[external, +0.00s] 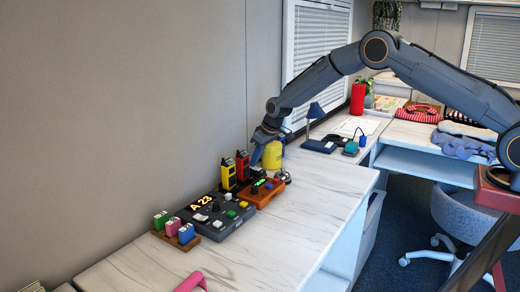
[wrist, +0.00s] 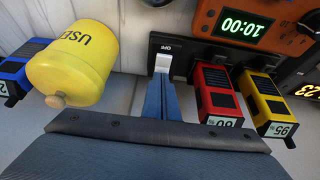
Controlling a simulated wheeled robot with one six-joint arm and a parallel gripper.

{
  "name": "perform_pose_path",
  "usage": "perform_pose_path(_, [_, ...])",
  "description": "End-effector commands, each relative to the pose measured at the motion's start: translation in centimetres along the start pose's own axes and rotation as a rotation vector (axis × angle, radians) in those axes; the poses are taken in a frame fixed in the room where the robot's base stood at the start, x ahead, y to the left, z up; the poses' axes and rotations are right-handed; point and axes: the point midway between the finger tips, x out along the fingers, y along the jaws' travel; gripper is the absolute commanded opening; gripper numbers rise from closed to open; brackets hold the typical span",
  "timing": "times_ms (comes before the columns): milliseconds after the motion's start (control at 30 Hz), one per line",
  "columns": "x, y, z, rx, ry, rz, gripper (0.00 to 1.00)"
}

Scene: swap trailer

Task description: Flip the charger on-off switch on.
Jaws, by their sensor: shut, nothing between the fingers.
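The black charger (wrist: 205,50) stands against the wall in the wrist view, with a red radio (wrist: 217,92) and a yellow radio (wrist: 266,103) in it. In the external view my gripper (external: 257,158) is behind the orange clock unit (external: 262,191), and the switch is hidden.
A yellow canister (external: 272,154) marked "USED" stands close beside my gripper. A silver bell (external: 283,177) is near the orange unit.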

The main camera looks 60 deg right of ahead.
Motion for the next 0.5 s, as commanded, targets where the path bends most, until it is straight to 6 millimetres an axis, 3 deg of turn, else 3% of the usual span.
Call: perform_pose_path(500, [0.58, 0.00, -0.04, 0.000, -0.001, 0.000, 0.00])
